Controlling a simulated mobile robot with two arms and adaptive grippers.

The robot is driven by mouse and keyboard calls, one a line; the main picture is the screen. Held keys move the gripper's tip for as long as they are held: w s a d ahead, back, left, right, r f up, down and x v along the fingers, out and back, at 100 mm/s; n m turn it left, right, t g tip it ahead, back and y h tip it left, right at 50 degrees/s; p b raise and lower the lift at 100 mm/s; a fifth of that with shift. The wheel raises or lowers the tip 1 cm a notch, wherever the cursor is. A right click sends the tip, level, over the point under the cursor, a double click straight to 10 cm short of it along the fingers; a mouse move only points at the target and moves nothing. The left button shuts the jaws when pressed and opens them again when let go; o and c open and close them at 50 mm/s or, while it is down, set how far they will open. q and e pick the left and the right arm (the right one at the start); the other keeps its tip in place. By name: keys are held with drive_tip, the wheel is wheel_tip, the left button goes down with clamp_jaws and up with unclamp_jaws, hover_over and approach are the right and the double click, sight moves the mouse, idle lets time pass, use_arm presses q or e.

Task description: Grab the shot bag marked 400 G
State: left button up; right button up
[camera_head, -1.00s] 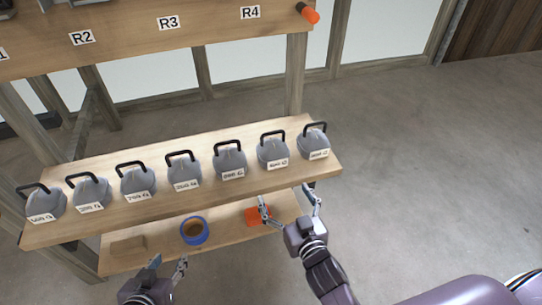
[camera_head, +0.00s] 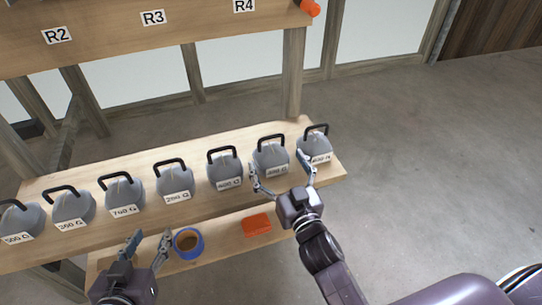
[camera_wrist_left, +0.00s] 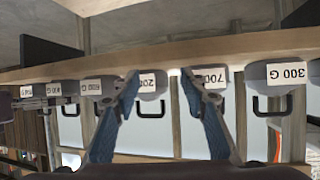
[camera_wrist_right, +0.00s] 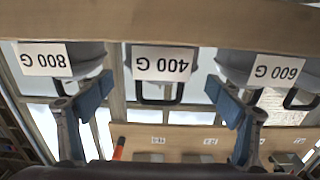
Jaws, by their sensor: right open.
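The shot bag marked 400 G (camera_head: 271,156) is a grey bag with a black loop handle, second from the right in the row on the upper shelf. In the right wrist view the 400 G bag (camera_wrist_right: 163,66) hangs upside down in the picture, centred between the fingers. My right gripper (camera_head: 279,170) is open in front of it, one finger to each side, with nothing held. Its fingers also show wide apart in the right wrist view (camera_wrist_right: 158,88). My left gripper (camera_head: 152,240) is open and empty in front of the lower shelf, left of the blue-rimmed roll.
The 600 G bag (camera_head: 225,172) and the 800 G bag (camera_head: 315,148) stand close on either side. More grey bags stand to the left. The lower shelf holds a blue-rimmed roll (camera_head: 189,254) and an orange block (camera_head: 257,224). The floor at right is clear.

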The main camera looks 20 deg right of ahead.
sight(271, 151)
drive_tip(key=w, duration=0.4)
drive_tip(key=shift+w+a+b, duration=0.15)
drive_tip(key=shift+w+b, duration=0.05)
drive_tip(key=shift+b, duration=0.2)
use_arm(q)
drive_tip(key=r+t, duration=0.1)
drive_tip(key=w+d+r, duration=0.1)
drive_tip(key=r, duration=0.1)
drive_tip(key=w+r+t+h, duration=0.1)
drive_tip(key=shift+w+d+r+t, duration=0.2)
drive_tip(key=shift+r+t, duration=0.1)
drive_tip(key=shift+r, duration=0.1)
use_arm(e)
drive_tip(key=shift+c, duration=0.6)
use_arm(q)
drive_tip(key=shift+a, duration=0.1)
use_arm(e)
drive_tip(key=c, duration=1.5)
